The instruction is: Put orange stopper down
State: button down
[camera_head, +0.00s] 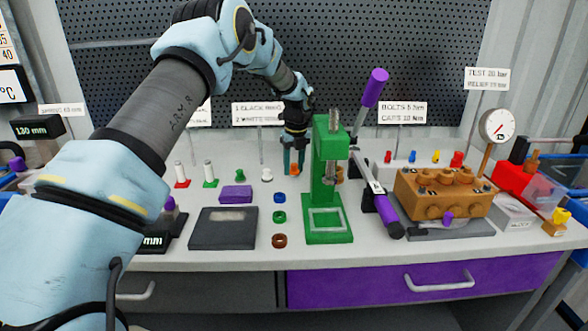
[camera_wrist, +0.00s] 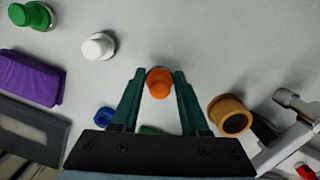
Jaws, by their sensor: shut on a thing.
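The orange stopper (camera_wrist: 159,83) is between the fingertips of my gripper (camera_wrist: 159,88) in the wrist view. My gripper is shut on it. In the head view my gripper (camera_head: 294,162) is just left of the green press, and the orange stopper (camera_head: 294,169) shows at its fingertips, low over the light grey worktop or touching it; I cannot tell which. A white stopper (camera_wrist: 99,46) and a green stopper (camera_wrist: 33,15) stand to its left in the wrist view.
The green press (camera_head: 328,180) with a purple-handled lever stands close to the right of my gripper. An orange-brown hollow cylinder (camera_wrist: 231,114) is nearby. A blue ring (camera_head: 279,197), a green ring (camera_head: 279,216) and a brown ring (camera_head: 279,241) lie in front. A purple block (camera_head: 236,193) is left.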

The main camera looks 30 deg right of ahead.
aim_at(295, 172)
jog(key=shift+f, duration=0.85)
jog(key=shift+c, duration=2.1)
grip_release()
jog(key=shift+f, duration=0.1)
notch_tip(295, 172, up, 12)
jog(key=s+b, duration=0.1)
jog(key=b, duration=0.2)
jog(key=shift+s, duration=0.25)
